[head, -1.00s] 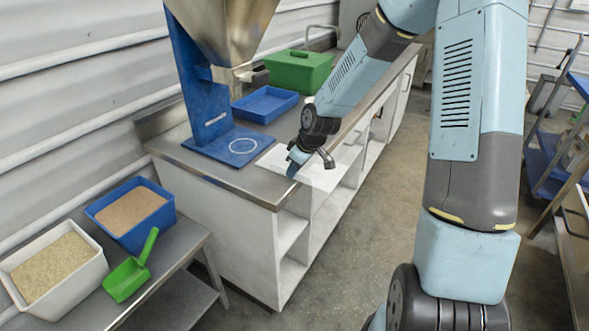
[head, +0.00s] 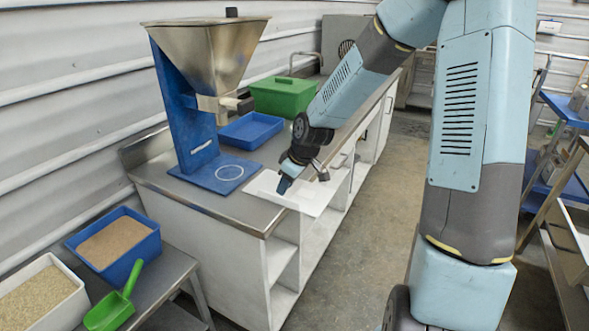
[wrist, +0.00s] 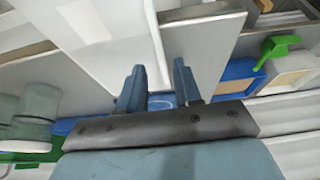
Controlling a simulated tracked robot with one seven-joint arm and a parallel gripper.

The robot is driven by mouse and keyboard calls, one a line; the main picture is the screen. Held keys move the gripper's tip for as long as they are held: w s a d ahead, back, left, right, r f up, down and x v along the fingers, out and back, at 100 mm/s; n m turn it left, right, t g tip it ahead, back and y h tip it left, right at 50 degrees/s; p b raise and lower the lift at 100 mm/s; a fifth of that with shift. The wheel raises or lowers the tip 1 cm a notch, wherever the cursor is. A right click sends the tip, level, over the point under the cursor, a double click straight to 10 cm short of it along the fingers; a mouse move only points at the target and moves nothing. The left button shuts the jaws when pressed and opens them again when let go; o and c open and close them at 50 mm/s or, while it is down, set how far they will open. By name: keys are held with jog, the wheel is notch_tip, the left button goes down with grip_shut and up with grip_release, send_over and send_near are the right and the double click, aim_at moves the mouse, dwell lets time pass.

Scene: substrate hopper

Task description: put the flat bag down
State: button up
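The flat bag (head: 308,199) is a thin white sheet. It lies on the steel counter top (head: 245,213) in front of the blue hopper stand, with its right side at or over the counter's aisle edge. My gripper (head: 283,187) is just above the bag's left part, fingers pointing down; the head view does not show clearly whether they touch it. The bag (wrist: 110,50) shows there as a pale sheet beyond and left of the fingers.
The metal hopper (head: 208,52) stands on a blue base (head: 215,175) left of the gripper. A blue tray (head: 250,128) and a green crate (head: 283,97) are behind. A blue bin (head: 118,243), white bin (head: 42,295) and green scoop (head: 112,308) stand on a lower bench.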

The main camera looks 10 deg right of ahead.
jog(key=v, duration=0.7)
jog(key=s+d+r+m+t+h, duration=0.1)
jog(key=s+d+r+m, duration=0.4)
jog(key=s+r, duration=0.4)
jog(key=s+d+r+m+t+h, duration=0.1)
jog(key=s+d+r+m+h, duration=0.1)
jog(key=s+d+r+m, duration=0.3)
jog(key=s+d+r, duration=0.1)
jog(key=s+r, duration=0.3)
jog(key=s, duration=0.7)
jog(key=shift+s+t+h, duration=0.25)
jog(key=shift+t+h, duration=0.05)
jog(key=shift+t, duration=0.1)
jog(key=shift+o, duration=0.5)
jog(key=shift+s+d, duration=0.15)
jog(key=shift+s, duration=0.2)
